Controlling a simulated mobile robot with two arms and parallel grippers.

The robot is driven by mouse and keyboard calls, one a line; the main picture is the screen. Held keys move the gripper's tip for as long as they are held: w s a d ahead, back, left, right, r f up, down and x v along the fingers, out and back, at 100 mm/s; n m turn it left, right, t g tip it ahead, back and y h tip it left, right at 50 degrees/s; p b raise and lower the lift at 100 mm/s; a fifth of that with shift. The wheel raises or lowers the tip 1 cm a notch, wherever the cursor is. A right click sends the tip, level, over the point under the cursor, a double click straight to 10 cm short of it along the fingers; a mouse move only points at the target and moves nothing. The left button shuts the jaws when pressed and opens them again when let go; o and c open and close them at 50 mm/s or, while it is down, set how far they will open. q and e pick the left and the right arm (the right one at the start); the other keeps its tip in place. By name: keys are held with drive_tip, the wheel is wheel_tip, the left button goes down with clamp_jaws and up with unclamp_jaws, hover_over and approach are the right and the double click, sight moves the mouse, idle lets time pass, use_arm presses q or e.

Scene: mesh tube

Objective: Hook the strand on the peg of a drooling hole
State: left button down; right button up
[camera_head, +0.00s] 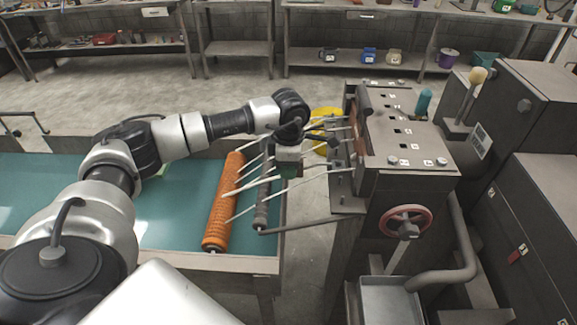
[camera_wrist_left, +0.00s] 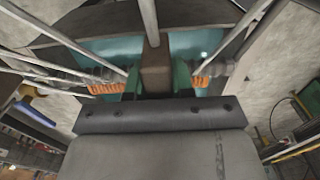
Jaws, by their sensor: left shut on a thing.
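My left gripper (camera_head: 289,172) is in the gap between the machine and the green table. Several other white strands (camera_head: 312,179) stretch from the machine's die face (camera_head: 360,135) over a grey grooved roller (camera_head: 262,205) to an orange ribbed roller (camera_head: 223,205). The arm hides part of the strands and die face. The drooling hole and its peg cannot be made out. My right gripper is not in view.
The extruder machine (camera_head: 410,130) with a red handwheel (camera_head: 406,221) stands right of the gripper. A yellow round thing (camera_head: 322,116) is partly hidden behind the wrist. A grey bar (camera_head: 310,224) reaches from the machine to the roller. The green table (camera_head: 170,215) is mostly clear.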

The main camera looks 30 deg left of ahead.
use_arm(q)
drive_tip(key=shift+f+b, duration=0.3)
drive_tip(key=shift+f, duration=0.1)
drive_tip(key=c, duration=0.9)
unclamp_jaws()
wheel_tip(320, 180, up, 10)
drive_tip(key=b, duration=0.2)
drive_tip(key=shift+w+b, duration=0.1)
drive_tip(key=shift+b, duration=0.3)
drive_tip(key=shift+r, duration=0.45)
